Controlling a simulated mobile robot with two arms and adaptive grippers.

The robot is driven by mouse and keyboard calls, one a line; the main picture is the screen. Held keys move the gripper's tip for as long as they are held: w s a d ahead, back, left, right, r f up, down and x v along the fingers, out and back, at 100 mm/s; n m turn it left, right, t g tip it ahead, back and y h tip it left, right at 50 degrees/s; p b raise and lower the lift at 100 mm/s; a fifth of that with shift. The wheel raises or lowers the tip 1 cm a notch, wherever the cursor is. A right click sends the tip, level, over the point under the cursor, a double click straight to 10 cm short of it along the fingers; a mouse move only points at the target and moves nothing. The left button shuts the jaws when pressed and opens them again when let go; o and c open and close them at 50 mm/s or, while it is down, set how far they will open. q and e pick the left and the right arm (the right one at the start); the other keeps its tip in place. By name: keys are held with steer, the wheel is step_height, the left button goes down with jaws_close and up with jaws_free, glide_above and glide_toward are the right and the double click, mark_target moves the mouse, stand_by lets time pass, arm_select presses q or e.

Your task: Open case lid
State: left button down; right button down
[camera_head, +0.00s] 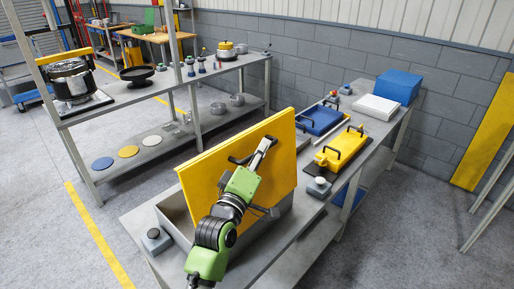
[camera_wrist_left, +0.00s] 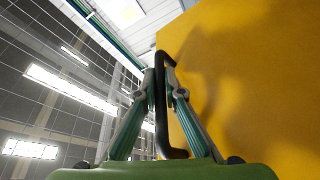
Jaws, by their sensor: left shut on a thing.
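The case (camera_head: 172,218) is a grey open box on the near bench. Its yellow lid (camera_head: 203,172) stands raised and steeply tilted above the case. My left gripper (camera_head: 262,150) is at the lid's face, shut on its black handle. In the left wrist view, the fingers (camera_wrist_left: 162,80) close around the black handle (camera_wrist_left: 162,110), beside the yellow lid face (camera_wrist_left: 255,80). The arm and lid hide much of the case's inside. My right gripper is not in view.
A blue case (camera_head: 318,122), a yellow case (camera_head: 340,150), a white box (camera_head: 377,107) and a blue box (camera_head: 398,86) stand farther along the bench. Small dark knobbed blocks (camera_head: 155,238) sit beside the case. A shelf table (camera_head: 140,100) with a pot (camera_head: 72,80) stands behind, left.

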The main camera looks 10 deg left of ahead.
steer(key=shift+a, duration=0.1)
arm_select(q)
steer(key=c, duration=2.2)
jaws_free()
steer(key=shift+o, duration=0.3)
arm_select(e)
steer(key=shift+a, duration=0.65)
arm_select(q)
steer(key=shift+s+f, duration=0.1)
steer(key=shift+s, duration=0.1)
steer(key=v, duration=1.1)
steer(key=shift+s, duration=0.35)
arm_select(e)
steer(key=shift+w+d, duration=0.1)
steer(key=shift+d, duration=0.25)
arm_select(q)
steer(key=shift+a, duration=0.1)
